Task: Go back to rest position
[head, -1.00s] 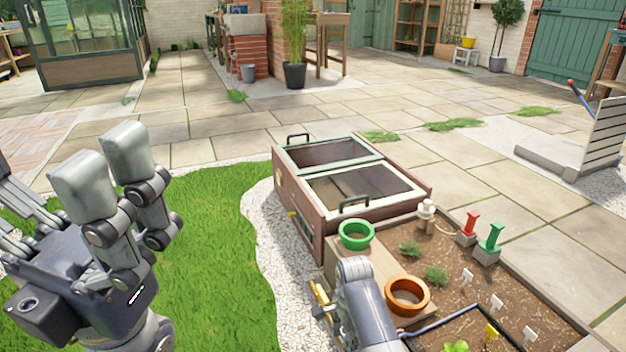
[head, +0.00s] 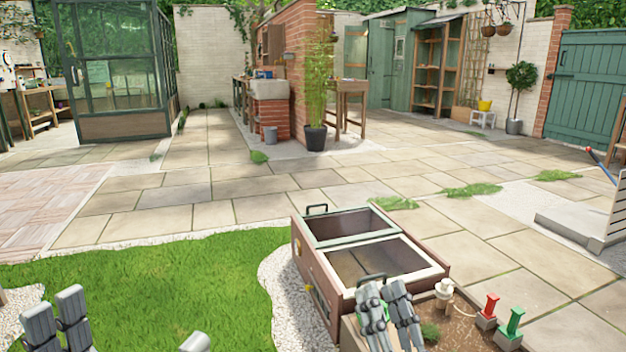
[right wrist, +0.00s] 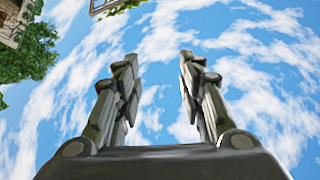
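My right gripper (head: 386,290) stands with its fingers pointing up in front of the cold frame's near edge in the head view. In the right wrist view its two fingers (right wrist: 158,95) are spread apart with only sky between them, so it is open and empty. My left gripper (head: 58,310) is at the lower left over the grass, fingers up and apart, holding nothing that shows. Its base is cut off by the picture's bottom edge. A green pot rim (head: 362,309) shows in part behind the right gripper's fingers.
A cold frame (head: 318,285) with a glazed lid stands beyond the right gripper. A soil bed (head: 458,335) with a red tap-like piece (head: 490,305) and a green one (head: 514,321) lies to its right. Grass (head: 170,285) and open paving (head: 250,210) are clear.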

